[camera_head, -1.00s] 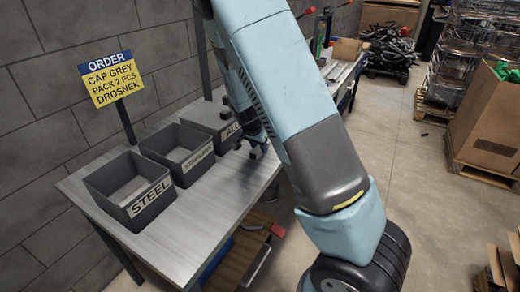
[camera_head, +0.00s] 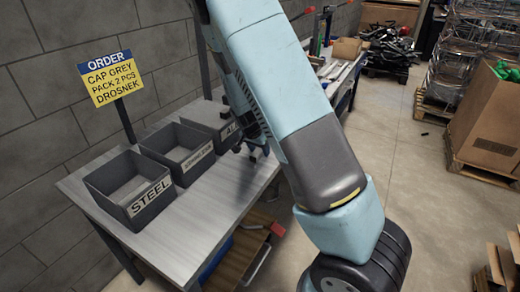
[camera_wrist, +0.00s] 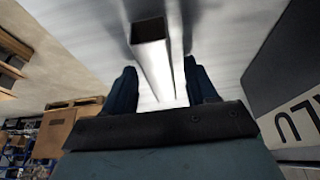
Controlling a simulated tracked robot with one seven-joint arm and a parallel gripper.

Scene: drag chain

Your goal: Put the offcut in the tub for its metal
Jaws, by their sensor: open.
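The offcut (camera_wrist: 152,55) is a short square hollow tube of bare silvery metal. In the wrist view it lies on the bench top between the two dark blue fingers of my gripper (camera_wrist: 161,85). The fingers are open, with a gap on each side of the tube. In the head view my gripper (camera_head: 255,150) is low over the bench, partly hidden by my arm. Three grey tubs stand in a row: the STEEL tub (camera_head: 112,200) nearest, a middle tub (camera_head: 172,160) with a blurred label, and the ALU tub (camera_wrist: 262,85), partly hidden behind my arm in the head view.
The bench (camera_head: 195,225) is clear in front of the tubs. An order sign (camera_head: 110,78) stands behind them on a post. A wooden shelf (camera_head: 240,260) with a red-handled item is below the bench. Boxes and pallets stand on the floor to the right.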

